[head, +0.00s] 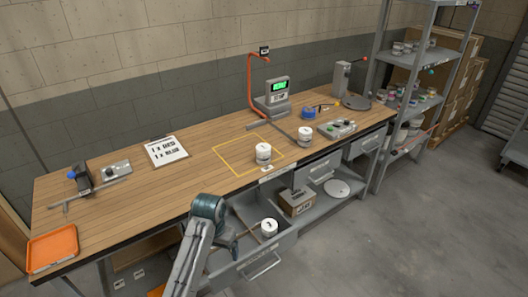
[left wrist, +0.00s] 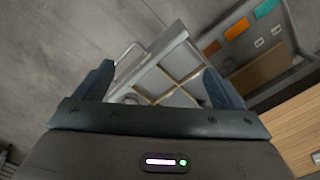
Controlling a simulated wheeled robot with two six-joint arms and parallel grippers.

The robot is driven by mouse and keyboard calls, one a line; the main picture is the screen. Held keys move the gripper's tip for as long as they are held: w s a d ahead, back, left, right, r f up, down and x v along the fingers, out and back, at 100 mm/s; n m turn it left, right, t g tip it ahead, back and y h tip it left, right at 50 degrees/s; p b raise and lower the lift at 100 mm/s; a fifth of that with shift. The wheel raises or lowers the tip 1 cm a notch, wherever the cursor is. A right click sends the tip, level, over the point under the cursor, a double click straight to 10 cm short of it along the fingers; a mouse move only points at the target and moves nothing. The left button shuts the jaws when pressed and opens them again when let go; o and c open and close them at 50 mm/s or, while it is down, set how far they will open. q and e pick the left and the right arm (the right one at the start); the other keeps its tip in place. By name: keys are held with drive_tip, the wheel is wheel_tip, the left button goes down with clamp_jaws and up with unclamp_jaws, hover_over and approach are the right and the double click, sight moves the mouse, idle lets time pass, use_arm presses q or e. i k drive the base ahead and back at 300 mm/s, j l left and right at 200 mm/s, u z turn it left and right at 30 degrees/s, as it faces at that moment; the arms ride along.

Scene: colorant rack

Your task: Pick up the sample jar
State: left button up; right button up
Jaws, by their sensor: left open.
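Three similar white jars show in the head view. One jar (head: 269,227) is in the open drawer (head: 262,262), one jar (head: 263,153) stands in the yellow outlined square on the bench, and one jar (head: 305,135) stands to its right. I cannot tell which is the sample jar. My left gripper (head: 236,243) is at the open drawer, left of the jar in it. In the left wrist view its fingers (left wrist: 155,85) are spread and empty, with the divided drawer (left wrist: 172,75) beyond them. No jar shows clearly there. My right gripper is not in view.
A cardboard box (head: 296,202) stands on the lower shelf. Metal shelving (head: 408,105) stands at right. The floor in front is clear.

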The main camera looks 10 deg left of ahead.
sight(263, 150)
drive_tip(key=i, duration=1.9)
